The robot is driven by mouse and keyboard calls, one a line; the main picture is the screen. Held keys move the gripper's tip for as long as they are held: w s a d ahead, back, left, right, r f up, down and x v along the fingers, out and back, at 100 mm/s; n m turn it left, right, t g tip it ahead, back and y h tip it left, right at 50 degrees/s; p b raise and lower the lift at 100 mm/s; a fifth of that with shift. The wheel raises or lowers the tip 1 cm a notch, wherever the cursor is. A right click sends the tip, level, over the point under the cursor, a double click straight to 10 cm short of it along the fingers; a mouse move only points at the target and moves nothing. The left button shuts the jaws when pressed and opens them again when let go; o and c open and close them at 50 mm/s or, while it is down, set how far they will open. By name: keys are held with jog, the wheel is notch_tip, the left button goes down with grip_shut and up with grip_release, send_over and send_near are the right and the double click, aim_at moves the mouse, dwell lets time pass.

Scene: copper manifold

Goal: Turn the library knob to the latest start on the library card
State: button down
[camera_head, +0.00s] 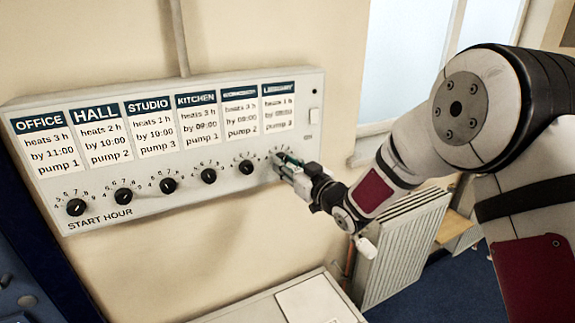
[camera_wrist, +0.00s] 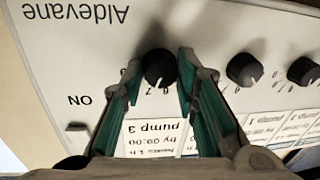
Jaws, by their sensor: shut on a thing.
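The library knob (camera_wrist: 160,68) is a round black knob at the right end of the bottom row on the panel. In the wrist view, which is upside down, it sits between the two green-lined fingers of my gripper (camera_wrist: 159,72), shut on it. In the head view my gripper (camera_head: 283,162) covers this knob. The library card (camera_head: 280,108) above it reads heats 1 h and pump 3; its time line is blurred, apparently 09:00. In the wrist view the card (camera_wrist: 158,138) is partly covered by a finger.
The white panel (camera_head: 215,180) also holds office, hall, studio, kitchen and another card, each above a black knob. The neighbouring knob (camera_wrist: 244,69) is close to my gripper. A switch (camera_head: 314,117) is at the panel's right. A radiator (camera_head: 403,240) stands below my arm.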

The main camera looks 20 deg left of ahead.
jog(key=m+b, duration=0.1)
jog(key=m, duration=0.1)
jog(key=shift+w+f+m+b, duration=0.1)
jog(key=shift+f+m+b, duration=0.05)
jog(key=shift+m+b, duration=0.25)
jog(key=shift+m+t+b, duration=0.3)
jog(key=shift+m+b, duration=0.25)
jog(key=shift+m, duration=0.55)
jog(key=c, duration=1.2)
grip_release()
jog(key=v, duration=1.2)
